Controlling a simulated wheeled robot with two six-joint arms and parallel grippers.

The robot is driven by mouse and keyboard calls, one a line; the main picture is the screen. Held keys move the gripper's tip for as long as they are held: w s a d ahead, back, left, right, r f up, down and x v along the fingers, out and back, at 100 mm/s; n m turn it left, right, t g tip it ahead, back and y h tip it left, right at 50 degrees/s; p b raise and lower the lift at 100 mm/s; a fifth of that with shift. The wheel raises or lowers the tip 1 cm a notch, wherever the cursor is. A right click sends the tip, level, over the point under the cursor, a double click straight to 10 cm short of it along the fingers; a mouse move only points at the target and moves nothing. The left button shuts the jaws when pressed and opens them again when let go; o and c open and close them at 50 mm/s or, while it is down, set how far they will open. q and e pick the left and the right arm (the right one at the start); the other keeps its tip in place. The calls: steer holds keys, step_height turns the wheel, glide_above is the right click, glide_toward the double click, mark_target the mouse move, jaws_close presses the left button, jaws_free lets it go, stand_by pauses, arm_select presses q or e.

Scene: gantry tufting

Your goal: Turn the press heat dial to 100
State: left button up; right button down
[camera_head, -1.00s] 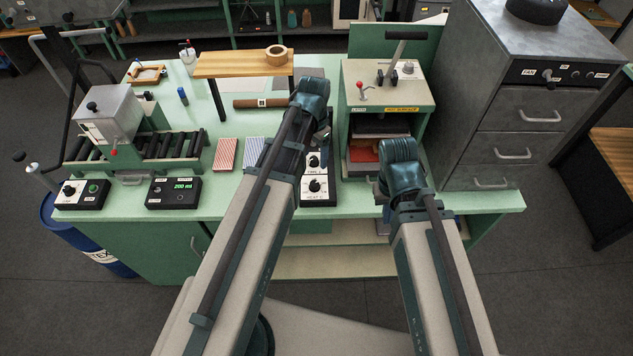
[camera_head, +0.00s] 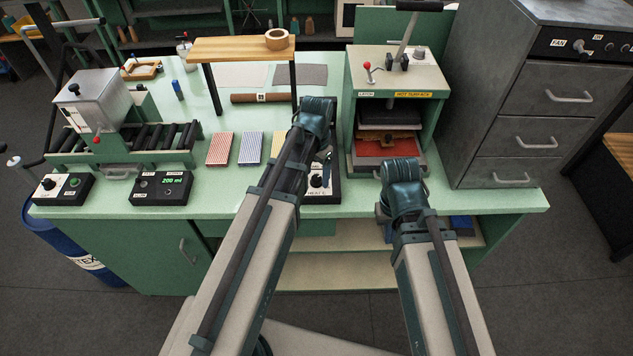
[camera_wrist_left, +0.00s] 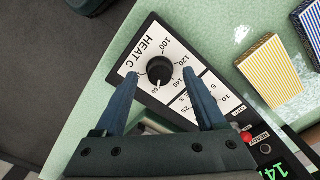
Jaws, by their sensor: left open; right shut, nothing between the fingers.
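The heat dial (camera_wrist_left: 160,72) is a round black knob on a white panel (camera_wrist_left: 140,57) marked HEAT C, with numbers around it, in the left wrist view. Its light pointer mark faces toward the bottom of that picture, away from the 100 label; the exact reading is too small to tell. My left gripper (camera_wrist_left: 160,80) is open, with one finger on each side of the knob and gaps visible. In the head view the dial (camera_head: 317,181) shows beside my left arm, which hides part of the panel. My right arm (camera_head: 404,190) ends before the press (camera_head: 440,105); its fingers are hidden.
A grey drawer cabinet (camera_head: 515,105) stands right of the press. Striped blocks (camera_head: 220,148) lie left of my left arm. A wooden shelf (camera_head: 235,48) stands behind. A counter box (camera_head: 162,188) and a roller device (camera_head: 125,140) are at the left.

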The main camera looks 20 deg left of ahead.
arm_select(q)
steer(key=shift+f, duration=0.35)
arm_select(e)
steer(key=shift+f, duration=0.4)
arm_select(q)
jaws_close()
